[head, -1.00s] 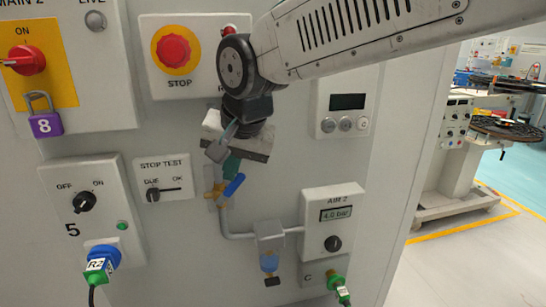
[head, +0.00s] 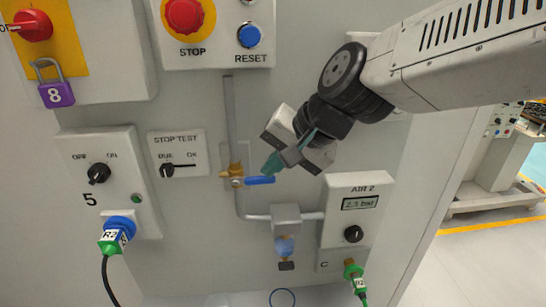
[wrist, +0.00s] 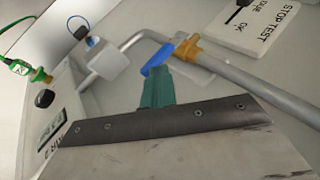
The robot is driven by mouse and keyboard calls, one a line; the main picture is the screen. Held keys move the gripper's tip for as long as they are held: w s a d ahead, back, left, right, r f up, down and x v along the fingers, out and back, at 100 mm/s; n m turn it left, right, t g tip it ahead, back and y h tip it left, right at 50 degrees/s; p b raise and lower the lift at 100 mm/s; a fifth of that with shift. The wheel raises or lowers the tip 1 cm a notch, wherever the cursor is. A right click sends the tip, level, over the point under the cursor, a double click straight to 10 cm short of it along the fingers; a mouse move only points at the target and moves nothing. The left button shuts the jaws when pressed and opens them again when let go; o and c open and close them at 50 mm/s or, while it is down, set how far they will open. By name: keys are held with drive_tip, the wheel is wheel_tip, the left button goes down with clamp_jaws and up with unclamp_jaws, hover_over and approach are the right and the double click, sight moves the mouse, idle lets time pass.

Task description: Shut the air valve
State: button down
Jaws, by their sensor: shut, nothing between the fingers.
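The air valve is a brass body (head: 236,174) on a grey vertical pipe, with a blue lever handle (head: 260,181). The handle lies about level, pointing right, crosswise to the pipe. In the wrist view the blue handle (wrist: 157,58) and brass body (wrist: 187,49) show just beyond my fingertips. My gripper (head: 272,164) has its teal fingers shut, with nothing between them. Its tips are at the upper side of the handle's right end, touching or very close; I cannot tell which. The AIR 2 display (head: 360,202) reads about 2.3 bar.
A filter unit (head: 286,220) and the AIR 2 box (head: 352,225) are below right. The STOP TEST switch (head: 178,155) is left of the valve. Red STOP (head: 185,15) and blue RESET (head: 249,36) buttons are above. A purple padlock (head: 55,95) hangs upper left.

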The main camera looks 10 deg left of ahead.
drive_tip(key=shift+d+f, duration=0.3)
drive_tip(key=shift+f, duration=0.35)
drive_tip(key=shift+d+f, duration=0.1)
drive_tip(key=shift+f, duration=0.05)
drive_tip(key=w+d+v, duration=0.1)
drive_tip(key=w+v, duration=0.1)
drive_tip(key=v, duration=1)
drive_tip(key=shift+d, duration=0.35)
drive_tip(key=shift+s, duration=0.15)
